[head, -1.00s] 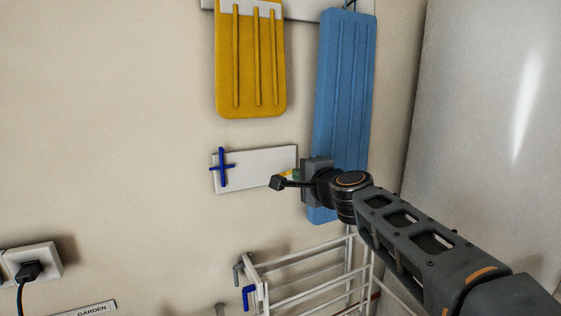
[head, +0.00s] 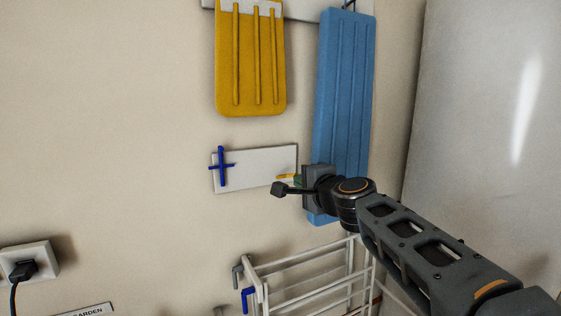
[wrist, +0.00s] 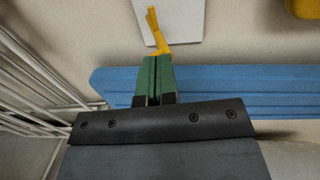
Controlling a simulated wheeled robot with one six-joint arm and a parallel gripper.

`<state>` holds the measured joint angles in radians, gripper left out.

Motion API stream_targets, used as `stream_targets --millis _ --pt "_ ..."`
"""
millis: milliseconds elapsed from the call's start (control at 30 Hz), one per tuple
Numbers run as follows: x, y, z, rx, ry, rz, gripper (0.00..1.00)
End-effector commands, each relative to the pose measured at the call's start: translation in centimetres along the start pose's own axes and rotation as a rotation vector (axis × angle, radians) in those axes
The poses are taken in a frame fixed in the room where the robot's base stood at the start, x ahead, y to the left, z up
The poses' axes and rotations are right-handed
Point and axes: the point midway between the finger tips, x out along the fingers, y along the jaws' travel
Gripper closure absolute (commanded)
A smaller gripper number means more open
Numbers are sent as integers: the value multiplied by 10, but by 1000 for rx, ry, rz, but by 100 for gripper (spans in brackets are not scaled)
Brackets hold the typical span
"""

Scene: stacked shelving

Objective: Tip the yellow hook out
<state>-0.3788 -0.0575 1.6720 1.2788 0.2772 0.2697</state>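The yellow hook (wrist: 158,33) shows in the wrist view against a white plate (wrist: 170,18), just beyond my fingertips. One arm of it slants up and left, and its lower part meets or overlaps the tips; I cannot tell whether they touch. In the head view only a small part of the yellow hook (head: 286,177) shows at the right end of the white plate (head: 258,168), beside my gripper (head: 297,181). My gripper's green fingers (wrist: 154,60) are together, with only a thin line between them. No object shows between them.
A blue cross-shaped hook (head: 221,166) sits on the plate's left end. A blue ribbed panel (head: 345,90) hangs behind my gripper, and a yellow ribbed one (head: 250,70) hangs above. A white rack (head: 310,272) stands below. The wall to the left is mostly clear.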

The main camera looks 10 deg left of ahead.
Motion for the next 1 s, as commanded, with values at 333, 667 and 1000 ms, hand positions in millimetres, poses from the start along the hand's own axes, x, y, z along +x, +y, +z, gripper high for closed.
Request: stream_targets --millis 333,667,1000 --pt "0 4 0 0 0 0 100" --pt "-17 -5 0 -1 0 -1 100" --pt "-44 -14 0 -1 1 -2 100"
